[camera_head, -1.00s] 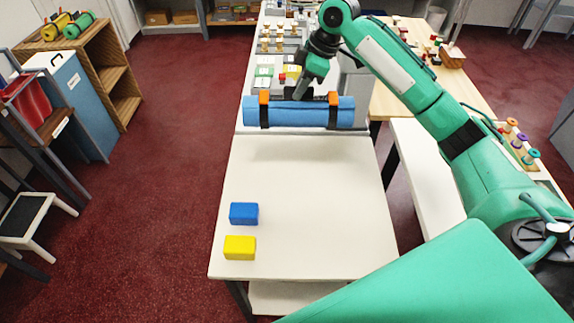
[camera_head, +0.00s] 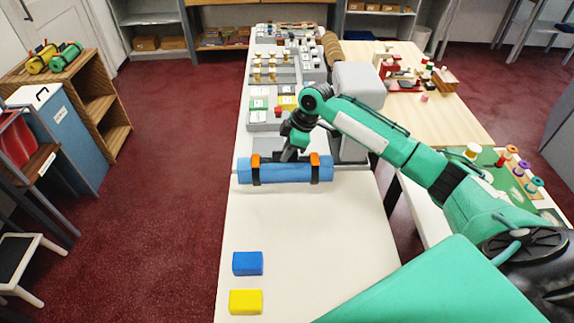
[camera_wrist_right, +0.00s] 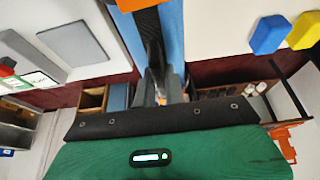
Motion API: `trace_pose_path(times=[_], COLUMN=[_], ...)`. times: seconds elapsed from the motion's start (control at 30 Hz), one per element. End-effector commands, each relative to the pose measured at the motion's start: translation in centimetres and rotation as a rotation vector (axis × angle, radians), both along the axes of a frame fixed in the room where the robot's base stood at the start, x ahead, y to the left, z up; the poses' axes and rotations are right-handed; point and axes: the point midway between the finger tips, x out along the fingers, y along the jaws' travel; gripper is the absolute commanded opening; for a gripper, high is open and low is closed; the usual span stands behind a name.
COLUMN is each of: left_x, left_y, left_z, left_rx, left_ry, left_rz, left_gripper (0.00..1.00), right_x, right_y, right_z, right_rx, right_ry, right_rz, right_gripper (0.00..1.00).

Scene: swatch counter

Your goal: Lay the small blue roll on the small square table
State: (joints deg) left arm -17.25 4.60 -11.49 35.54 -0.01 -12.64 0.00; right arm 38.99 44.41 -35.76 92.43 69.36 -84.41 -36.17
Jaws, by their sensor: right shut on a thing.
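The small blue roll (camera_head: 285,172) has black straps and orange clips and lies level, crosswise, at the far end of the white square table (camera_head: 310,235). My right gripper (camera_head: 292,153) is shut on the roll from above, between the two clips. I cannot tell whether the roll touches the table or hangs just over it. In the right wrist view the roll (camera_wrist_right: 175,35) runs up from the jaws, and part of it is hidden by the gripper body. My left gripper is not in view.
A blue block (camera_head: 247,263) and a yellow block (camera_head: 245,302) sit at the table's near left. The middle of the table is bare. Beyond the roll, grey trays (camera_head: 265,120) with small goods stand on the counter. A wooden table (camera_head: 440,115) is at right.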

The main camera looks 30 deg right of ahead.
Motion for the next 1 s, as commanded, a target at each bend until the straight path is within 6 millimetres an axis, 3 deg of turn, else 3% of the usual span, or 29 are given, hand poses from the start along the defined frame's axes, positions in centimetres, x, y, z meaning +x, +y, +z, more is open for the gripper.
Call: trace_pose_path(times=[0.53,0.83,0.87,0.9,0.97,1.0], left_x=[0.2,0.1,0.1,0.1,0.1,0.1], left_y=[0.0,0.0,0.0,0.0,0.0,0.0], left_z=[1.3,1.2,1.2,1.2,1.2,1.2], left_rx=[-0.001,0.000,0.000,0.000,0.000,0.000], left_ry=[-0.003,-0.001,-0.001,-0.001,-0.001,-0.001], left_rz=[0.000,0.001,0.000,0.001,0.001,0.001], left_gripper=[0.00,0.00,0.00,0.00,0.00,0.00], right_x=[0.0,0.0,0.0,0.0,0.0,0.0], right_y=[0.0,0.0,0.0,0.0,0.0,0.0], right_z=[-6.1,-6.5,-6.6,-6.5,-6.5,-6.5], right_rx=[0.000,0.000,-0.001,-0.001,-0.001,-0.001], right_ry=[0.000,-0.002,-0.002,-0.002,-0.002,-0.002], right_rz=[0.000,0.000,-0.001,-0.001,-0.001,-0.001], right_gripper=[0.00,0.00,0.15,0.23,0.33,0.33])
